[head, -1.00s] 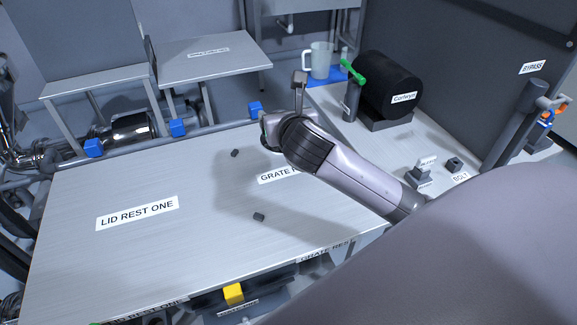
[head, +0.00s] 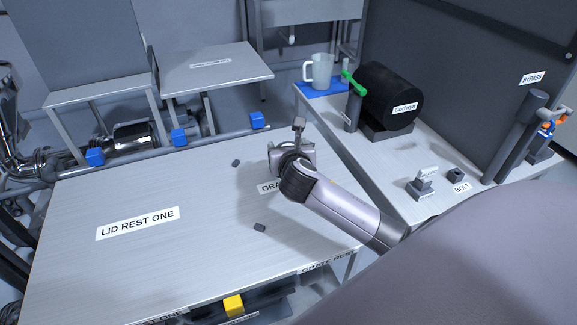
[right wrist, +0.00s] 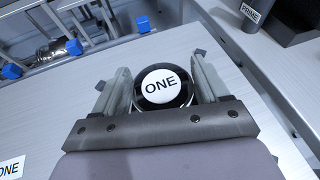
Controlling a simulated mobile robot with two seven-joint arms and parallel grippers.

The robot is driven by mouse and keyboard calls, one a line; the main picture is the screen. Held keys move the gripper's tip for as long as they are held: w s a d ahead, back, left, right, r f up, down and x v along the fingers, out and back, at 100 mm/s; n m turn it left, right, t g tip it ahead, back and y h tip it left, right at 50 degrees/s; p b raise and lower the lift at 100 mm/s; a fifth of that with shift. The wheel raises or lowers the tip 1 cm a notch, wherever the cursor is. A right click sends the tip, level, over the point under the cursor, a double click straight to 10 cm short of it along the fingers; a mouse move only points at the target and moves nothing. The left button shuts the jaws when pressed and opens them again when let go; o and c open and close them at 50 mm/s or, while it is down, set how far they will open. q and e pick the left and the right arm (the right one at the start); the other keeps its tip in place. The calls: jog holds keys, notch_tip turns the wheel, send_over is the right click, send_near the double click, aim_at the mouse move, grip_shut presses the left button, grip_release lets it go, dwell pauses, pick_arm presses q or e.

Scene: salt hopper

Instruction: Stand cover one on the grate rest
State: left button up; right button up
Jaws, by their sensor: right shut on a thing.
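Cover one shows in the right wrist view as a black round knob with a white top marked ONE (right wrist: 162,88). It sits between the two fingers of my right gripper (right wrist: 160,70), which is shut on it. In the head view the right gripper (head: 288,155) is over the far right part of the metal table, and its wrist hides the cover. The grate rest label (head: 268,187) is partly covered by my right arm. I cannot tell whether the cover touches the table. My left gripper is not in view.
The table (head: 180,255) is mostly bare around the lid rest one label (head: 138,222). Two small dark blocks (head: 260,227) lie near the grate rest. A side bench (head: 385,170) at right holds a black drum (head: 390,92) and a mug (head: 320,70).

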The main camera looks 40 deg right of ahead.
notch_tip(320, 180, down, 5)
jog(key=shift+f+b, duration=0.15)
jog(key=shift+b, duration=0.35)
jog(key=o, duration=1.7)
jog(key=shift+o, duration=0.2)
jog(key=p+v, duration=0.1)
jog(key=v, duration=1.1)
jog(key=shift+s+a+f, duration=0.1)
